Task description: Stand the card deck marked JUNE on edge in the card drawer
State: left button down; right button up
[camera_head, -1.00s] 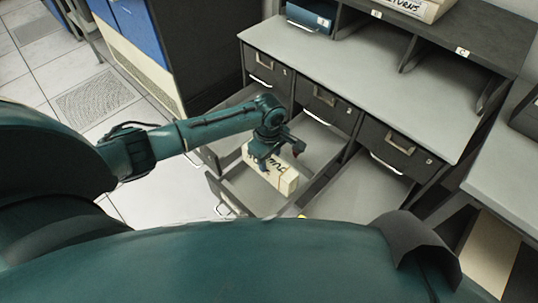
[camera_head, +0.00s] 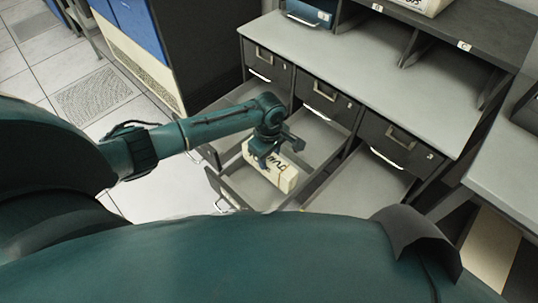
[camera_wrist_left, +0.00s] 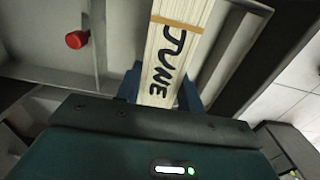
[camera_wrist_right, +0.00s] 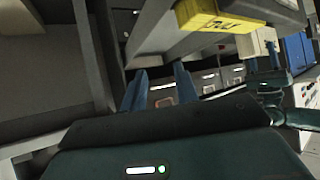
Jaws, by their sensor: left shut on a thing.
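The cream card deck marked JUNE (camera_head: 284,176) hangs in my left gripper (camera_head: 266,158), above or partly inside an open drawer (camera_head: 247,199). In the left wrist view the deck (camera_wrist_left: 178,45) shows its black lettering and a tan band, and sits between the two fingers of my left gripper (camera_wrist_left: 160,92). Whether the deck's underside touches the drawer floor, I cannot tell. My right gripper (camera_wrist_right: 160,88) shows in the right wrist view with its fingers apart and nothing between them. It is hidden in the head view.
Other drawers beside this one are also pulled out from the dark cabinet (camera_head: 375,133). A grey worktop (camera_head: 330,55) lies above them. A red knob (camera_wrist_left: 76,39) shows in the left wrist view. A yellow lettered block (camera_wrist_right: 215,17) is above my right gripper.

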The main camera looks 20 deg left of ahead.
pick_arm(q)
jog(key=shift+f+b, duration=0.85)
jog(key=shift+f, duration=1.2)
jog(key=c, duration=0.8)
grip_release()
notch_tip(320, 180, up, 13)
jog(key=shift+r+p, duration=0.1)
jog(key=shift+p, duration=0.7)
